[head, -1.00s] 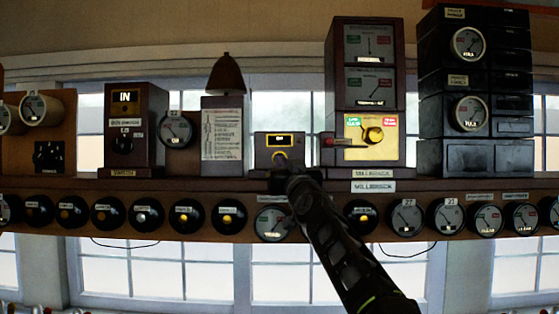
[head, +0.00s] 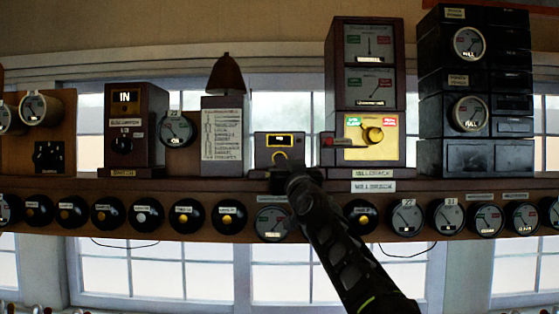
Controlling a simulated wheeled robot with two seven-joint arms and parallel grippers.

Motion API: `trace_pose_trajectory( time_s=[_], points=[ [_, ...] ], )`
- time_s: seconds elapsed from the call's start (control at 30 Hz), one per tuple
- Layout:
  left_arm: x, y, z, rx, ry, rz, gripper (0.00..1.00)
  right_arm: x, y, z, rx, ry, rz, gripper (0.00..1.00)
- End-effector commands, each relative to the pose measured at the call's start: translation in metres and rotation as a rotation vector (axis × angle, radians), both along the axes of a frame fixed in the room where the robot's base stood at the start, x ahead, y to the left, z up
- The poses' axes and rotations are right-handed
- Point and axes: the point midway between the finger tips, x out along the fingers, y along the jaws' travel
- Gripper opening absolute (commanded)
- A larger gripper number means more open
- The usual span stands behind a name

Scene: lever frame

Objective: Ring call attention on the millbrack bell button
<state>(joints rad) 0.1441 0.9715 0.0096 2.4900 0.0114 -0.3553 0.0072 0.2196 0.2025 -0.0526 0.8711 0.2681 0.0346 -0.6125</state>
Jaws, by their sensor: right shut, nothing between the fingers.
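A small brown box (head: 267,144) with a lit yellow window and a round brass button (head: 279,158) stands on the shelf, just left of the tall instrument case (head: 338,90) with the Millbrack plates (head: 373,187). I take the brass button as the bell button. My right gripper (head: 284,178) is shut and empty, just below the button in the picture. Its dark fingers cover the lower front of the box. I cannot tell whether they touch the button. My left gripper is not in view.
A red-ended lever and brass knob (head: 372,135) sit close to the right. Black stacked cases (head: 450,155) stand farther right. Round plungers and dials line the shelf front (head: 190,185).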

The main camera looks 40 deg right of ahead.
Motion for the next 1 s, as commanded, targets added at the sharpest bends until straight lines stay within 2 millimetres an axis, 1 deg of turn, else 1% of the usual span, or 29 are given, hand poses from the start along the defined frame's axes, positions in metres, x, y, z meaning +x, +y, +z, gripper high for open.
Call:
trace_pose_trajectory(
  time_s=[0.27,0.67,0.87,1.0],
  points=[
    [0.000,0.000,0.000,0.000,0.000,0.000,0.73,0.001,0.000,0.000,0.000,0.000,0.000,0.00],
    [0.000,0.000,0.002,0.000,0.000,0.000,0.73,0.011,-0.008,0.001,-0.001,0.000,0.000,0.00],
    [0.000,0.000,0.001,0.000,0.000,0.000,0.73,0.008,-0.004,0.001,-0.003,0.000,0.001,0.00],
    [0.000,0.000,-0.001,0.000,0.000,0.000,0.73,0.001,0.001,0.001,-0.002,0.001,0.002,0.00]
  ],
)
